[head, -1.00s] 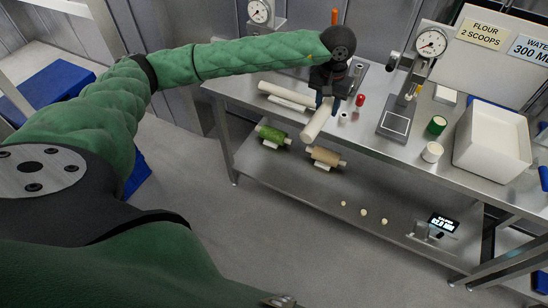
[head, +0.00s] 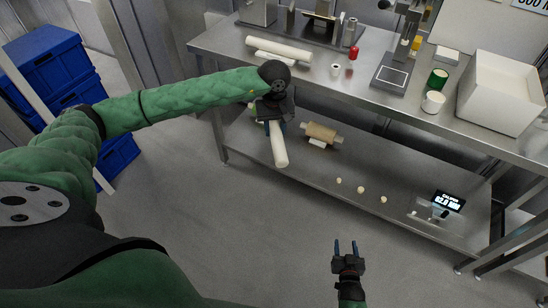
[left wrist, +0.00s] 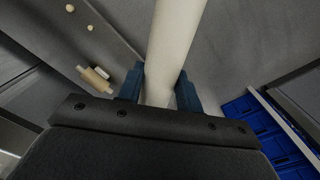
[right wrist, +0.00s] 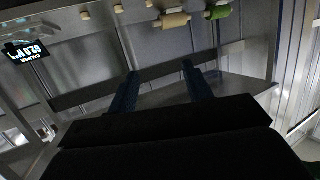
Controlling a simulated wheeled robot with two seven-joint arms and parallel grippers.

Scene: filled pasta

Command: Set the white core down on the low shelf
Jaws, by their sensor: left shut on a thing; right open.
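My left gripper (head: 276,118) is shut on the white core (head: 278,146), a long white cylinder. The core points out toward me, near the front left of the low shelf (head: 290,165). In the left wrist view the core (left wrist: 172,45) runs between the two blue fingers (left wrist: 158,88). I cannot tell whether the core touches the shelf. My right gripper (head: 347,247) is open and empty, in front of the shelf above the floor. Its open fingers also show in the right wrist view (right wrist: 158,85).
On the low shelf lie a tan roll (head: 321,132), a green roll (right wrist: 218,12) mostly hidden in the head view, several small pale pieces (head: 361,189) and a caliper display (head: 447,200). Another white roll (head: 279,49) lies on the table top (head: 310,72). Blue crates (head: 50,62) stand left.

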